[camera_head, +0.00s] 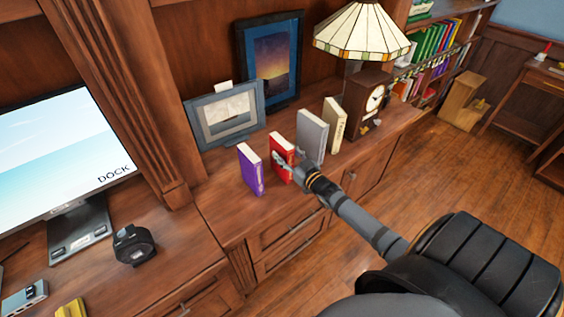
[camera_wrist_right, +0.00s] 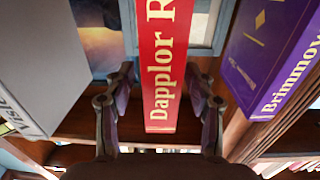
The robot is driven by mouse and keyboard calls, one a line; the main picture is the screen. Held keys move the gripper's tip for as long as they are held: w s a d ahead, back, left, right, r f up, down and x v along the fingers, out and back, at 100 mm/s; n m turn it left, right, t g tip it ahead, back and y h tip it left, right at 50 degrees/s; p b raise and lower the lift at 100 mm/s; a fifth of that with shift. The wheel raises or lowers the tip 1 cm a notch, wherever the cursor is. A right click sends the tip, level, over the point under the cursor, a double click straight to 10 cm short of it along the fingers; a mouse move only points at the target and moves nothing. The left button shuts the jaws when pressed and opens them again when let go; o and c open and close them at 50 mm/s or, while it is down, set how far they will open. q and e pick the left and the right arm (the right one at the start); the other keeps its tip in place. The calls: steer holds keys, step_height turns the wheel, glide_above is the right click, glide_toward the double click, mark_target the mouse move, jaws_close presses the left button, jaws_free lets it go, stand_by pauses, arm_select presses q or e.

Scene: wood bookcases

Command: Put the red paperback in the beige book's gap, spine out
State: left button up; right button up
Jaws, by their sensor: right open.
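The red paperback (camera_head: 279,146) stands upright on the cabinet top, between a purple book (camera_head: 251,169) and a grey book (camera_head: 312,136). My right gripper (camera_head: 282,161) is at its front face in the head view. In the right wrist view the open fingers lie either side of the red spine (camera_wrist_right: 161,90), which faces the camera with light lettering; visible gaps separate fingers and book. The beige book (camera_head: 334,124) stands right of the grey book. I cannot tell which gap belongs to it. My left gripper is not in view.
A clock (camera_head: 371,101) and a lamp (camera_head: 362,33) stand right of the books; picture frames (camera_head: 224,118) are behind. A bookshelf with green books (camera_head: 430,42) is farther right. Bare cabinet top lies left of the purple book.

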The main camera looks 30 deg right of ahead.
steer(key=w, duration=0.2)
steer(key=shift+w+a+f, duration=0.15)
steer(key=shift+w+f, duration=0.05)
steer(key=shift+w, duration=0.2)
steer(key=shift+s+r, duration=0.15)
steer(key=shift+c, duration=0.6)
jaws_close()
